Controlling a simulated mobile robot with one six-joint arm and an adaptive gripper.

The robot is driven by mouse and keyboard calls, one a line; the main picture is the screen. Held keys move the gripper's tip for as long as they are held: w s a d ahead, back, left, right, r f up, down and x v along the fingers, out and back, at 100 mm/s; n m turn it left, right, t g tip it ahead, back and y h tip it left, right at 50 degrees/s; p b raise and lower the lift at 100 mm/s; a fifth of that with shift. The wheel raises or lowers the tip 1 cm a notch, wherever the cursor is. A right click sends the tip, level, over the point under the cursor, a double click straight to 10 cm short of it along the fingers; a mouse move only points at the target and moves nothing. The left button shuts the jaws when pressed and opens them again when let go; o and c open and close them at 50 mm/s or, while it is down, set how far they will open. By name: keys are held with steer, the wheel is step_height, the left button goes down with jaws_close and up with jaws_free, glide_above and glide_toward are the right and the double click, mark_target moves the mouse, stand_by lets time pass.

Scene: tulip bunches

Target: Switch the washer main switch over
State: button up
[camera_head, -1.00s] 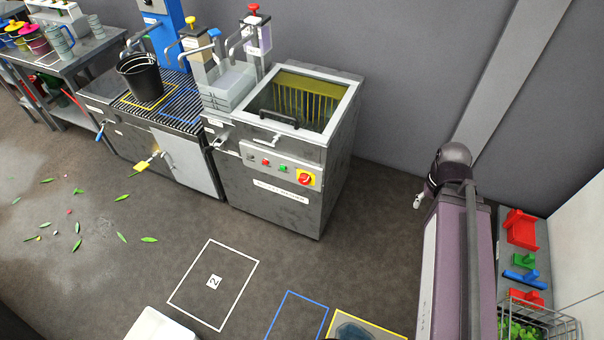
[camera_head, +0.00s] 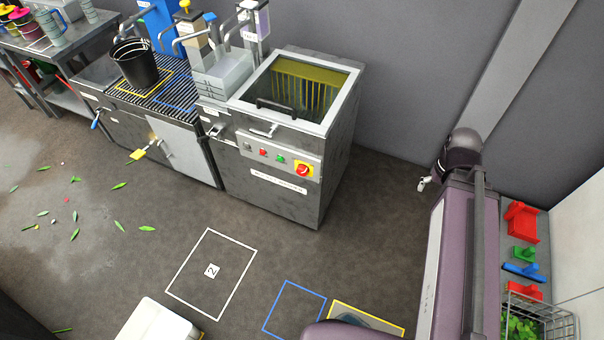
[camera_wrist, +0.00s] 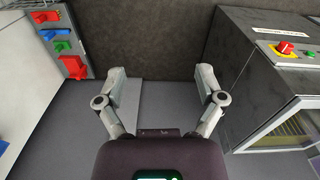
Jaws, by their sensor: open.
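In the wrist view the main switch (camera_wrist: 285,47) shows at the upper right on the washer's panel (camera_wrist: 268,75). My gripper (camera_wrist: 162,76) is open and empty, its two fingers spread wide. It is apart from the washer, which lies to the right of the fingers in that view.
Green and red buttons (camera_head: 280,159) sit left of the switch. A bench with a black bucket (camera_head: 135,65) adjoins the washer. Red, green and blue items (camera_head: 522,222) and a wire basket (camera_head: 535,318) stand at the right.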

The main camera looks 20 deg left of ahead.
steer(key=w+a+f+m+t+h+b, duration=0.1)
steer(key=w+a+f+t+h+b, duration=0.2)
steer(key=f+b, duration=0.45)
steer(key=w+a+f+h+b, duration=0.1)
steer(key=w+a+f+b, duration=0.1)
steer(key=a+f+b, duration=0.35)
steer(key=n+t+y+b, duration=0.2)
steer(key=t+b, duration=1.3)
steer(key=b, duration=2.4)
glide_toward(301, 173)
steer(key=s, duration=0.4)
steer(key=shift+w+r, duration=0.15)
steer(key=shift+w, duration=0.1)
steer(key=w, duration=0.9)
steer(key=w+d, duration=0.1)
steer(key=w, duration=0.3)
steer(key=shift+w, duration=0.3)
